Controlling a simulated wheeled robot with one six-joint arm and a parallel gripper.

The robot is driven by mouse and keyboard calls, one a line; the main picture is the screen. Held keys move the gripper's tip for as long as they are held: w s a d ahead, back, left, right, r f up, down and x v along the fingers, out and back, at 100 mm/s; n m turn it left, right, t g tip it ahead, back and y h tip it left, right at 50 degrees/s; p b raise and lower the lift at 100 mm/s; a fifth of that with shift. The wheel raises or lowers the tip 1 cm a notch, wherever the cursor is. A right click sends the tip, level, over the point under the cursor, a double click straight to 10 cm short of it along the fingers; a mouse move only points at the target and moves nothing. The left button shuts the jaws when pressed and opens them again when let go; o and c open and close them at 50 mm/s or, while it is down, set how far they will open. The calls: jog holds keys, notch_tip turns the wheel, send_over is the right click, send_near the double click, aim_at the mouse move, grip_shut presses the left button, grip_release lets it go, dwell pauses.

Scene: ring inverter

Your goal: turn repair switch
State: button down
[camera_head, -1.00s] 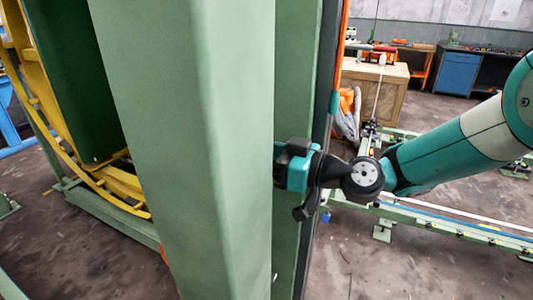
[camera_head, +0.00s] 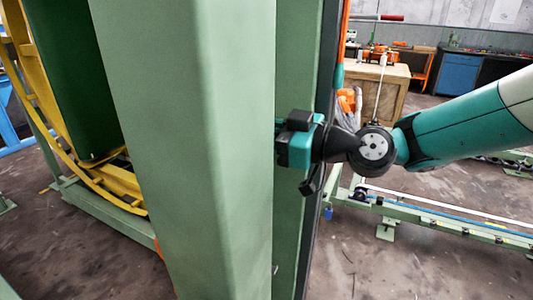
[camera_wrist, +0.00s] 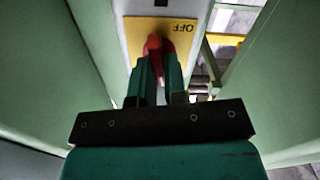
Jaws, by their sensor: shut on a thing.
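The repair switch shows in the wrist view as a red knob (camera_wrist: 154,43) on a yellow plate (camera_wrist: 132,27). The plate bears the word OFF, seen upside down. My gripper (camera_wrist: 158,60) is shut on the red knob, with its two green fingers on either side of it. The fingers hide the knob's lower part. In the head view my gripper (camera_head: 280,142) reaches behind the edge of the green column, and the column hides its fingertips and the switch.
A large green column (camera_head: 190,150) fills the middle of the head view. A yellow curved frame (camera_head: 40,100) stands at the left. A low green rail (camera_head: 440,222) runs along the floor at the right. A wooden crate (camera_head: 385,95) and a blue cabinet (camera_head: 456,72) stand behind.

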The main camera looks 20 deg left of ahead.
jog(key=shift+s+f+n+b, duration=0.1)
jog(key=shift+n+b, duration=2.2)
jog(key=shift+b, duration=2)
jog(key=shift+s+f+n+b, duration=0.15)
jog(key=shift+n+b, duration=2.15)
jog(key=shift+b, duration=1.95)
jog(key=shift+w+f+n+b, duration=0.1)
jog(key=shift+n+b, duration=2.2)
jog(key=shift+b, duration=2)
jog(key=shift+r, duration=0.1)
jog(key=c, duration=1.2)
grip_release()
jog(key=shift+o, duration=0.2)
jog(key=s+d, duration=0.1)
jog(key=d, duration=1.6)
jog(key=shift+s+d, duration=0.15)
jog(key=shift+s, duration=0.05)
